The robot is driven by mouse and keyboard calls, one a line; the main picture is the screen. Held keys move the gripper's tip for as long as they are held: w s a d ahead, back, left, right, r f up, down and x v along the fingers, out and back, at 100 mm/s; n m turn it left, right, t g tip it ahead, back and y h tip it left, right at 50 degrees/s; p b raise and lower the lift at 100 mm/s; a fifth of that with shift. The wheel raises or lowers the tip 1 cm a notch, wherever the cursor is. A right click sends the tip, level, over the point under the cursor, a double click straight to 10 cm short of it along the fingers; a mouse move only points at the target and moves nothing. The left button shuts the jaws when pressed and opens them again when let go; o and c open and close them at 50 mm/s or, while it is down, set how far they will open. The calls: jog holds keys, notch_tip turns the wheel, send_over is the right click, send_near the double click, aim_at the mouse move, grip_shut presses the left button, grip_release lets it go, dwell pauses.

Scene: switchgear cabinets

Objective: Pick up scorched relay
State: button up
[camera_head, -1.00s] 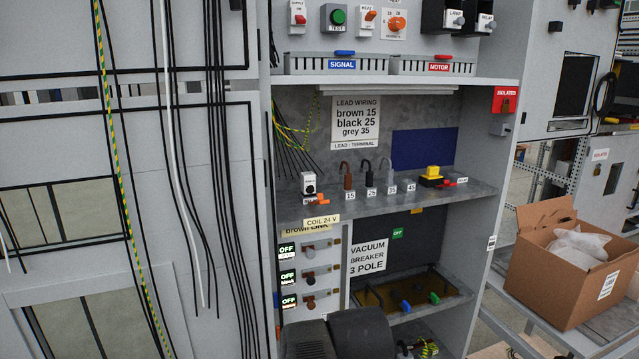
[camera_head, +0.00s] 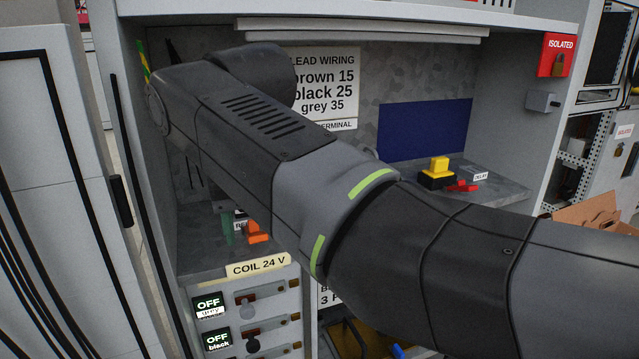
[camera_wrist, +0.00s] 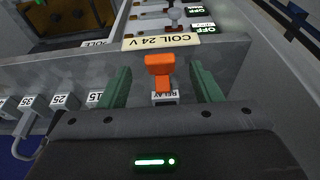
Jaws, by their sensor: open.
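An orange lever-like part (camera_wrist: 158,68) stands behind a white RELAY label (camera_wrist: 165,98) in the wrist view. It also shows below my arm in the head view (camera_head: 257,232). My gripper (camera_wrist: 160,82) is open, with one green finger on each side of the orange part and gaps between. The white relay body is not clearly visible; my arm covers most of that spot in the head view. I see no scorch marks.
The COIL 24 V plate (camera_head: 258,266) sits on the shelf edge, above OFF switches (camera_head: 209,304). A yellow-and-black block (camera_head: 437,173) stands on the shelf at right. Terminals labelled 15 and 25 (camera_wrist: 59,101) lie left of my gripper in the wrist view. Cabinet side walls bound the shelf.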

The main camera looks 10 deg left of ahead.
jog(key=shift+w+a+r, duration=0.15)
jog(key=shift+w+r, duration=0.05)
jog(key=shift+w, duration=0.05)
jog(key=w+a+p, duration=0.1)
jog(key=w+a, duration=0.1)
jog(key=w, duration=0.1)
jog(key=w+a, duration=0.2)
jog(key=w, duration=0.1)
jog(key=w+a+p, duration=0.1)
jog(key=w+a, duration=0.1)
jog(key=w, duration=0.2)
jog(key=shift+a+p, duration=0.15)
jog(key=shift+p, duration=0.2)
jog(key=shift+f, duration=0.6)
jog(key=c, duration=1.1)
